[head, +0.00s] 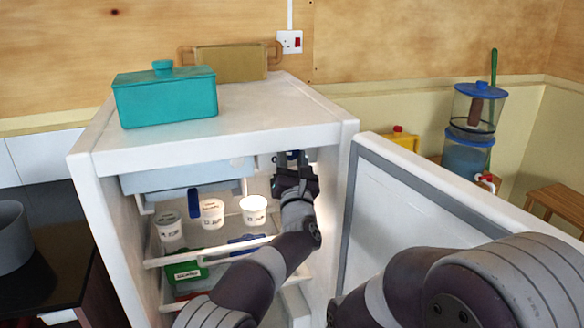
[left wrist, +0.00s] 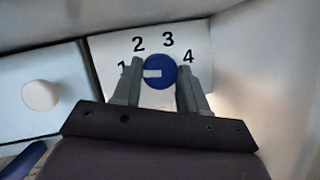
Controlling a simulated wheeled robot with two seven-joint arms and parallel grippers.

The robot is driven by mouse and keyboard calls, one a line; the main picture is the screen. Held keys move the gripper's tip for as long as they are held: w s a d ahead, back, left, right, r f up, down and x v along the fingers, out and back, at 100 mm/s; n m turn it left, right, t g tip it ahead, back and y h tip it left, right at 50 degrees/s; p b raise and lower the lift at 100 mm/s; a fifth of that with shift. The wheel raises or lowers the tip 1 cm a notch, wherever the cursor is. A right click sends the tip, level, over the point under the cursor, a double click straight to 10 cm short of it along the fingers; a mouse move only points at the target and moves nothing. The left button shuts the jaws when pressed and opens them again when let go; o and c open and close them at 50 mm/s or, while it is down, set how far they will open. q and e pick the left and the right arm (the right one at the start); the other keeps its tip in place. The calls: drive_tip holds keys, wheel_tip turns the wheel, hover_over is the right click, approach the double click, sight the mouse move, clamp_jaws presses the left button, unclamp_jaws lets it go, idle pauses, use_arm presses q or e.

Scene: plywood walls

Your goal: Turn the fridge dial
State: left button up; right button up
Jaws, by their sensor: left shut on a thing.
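The fridge dial (left wrist: 166,66) is a round blue knob with a white mark, on a white panel (left wrist: 200,52) numbered 1 to 4. The mark points left, close to the 1. My left gripper (left wrist: 160,74) is shut on the dial, one finger on each side. In the head view my left gripper (head: 292,166) reaches into the top right of the open fridge (head: 255,122); a bit of blue shows at its tips. My right gripper is out of view; a part of my arm fills the lower right.
The fridge door (head: 395,215) stands open to the right. White tubs (head: 212,212) stand on the shelf (head: 210,252) left of my left arm. Above is a pale blue compartment (head: 180,178). A teal box (head: 165,98) sits on top of the fridge.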

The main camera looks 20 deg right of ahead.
use_arm(q)
drive_tip(key=m+h+b, duration=0.1)
drive_tip(key=m, duration=0.2)
drive_tip(key=shift+f+g+b, duration=0.1)
drive_tip(key=shift+g+b, duration=0.25)
drive_tip(key=shift+g, duration=0.05)
drive_tip(key=shift+r+m+g+h, duration=0.2)
drive_tip(key=shift+m+g+h, duration=0.35)
drive_tip(key=shift+m, duration=1.35)
drive_tip(key=o, duration=1)
drive_tip(key=shift+o, duration=0.2)
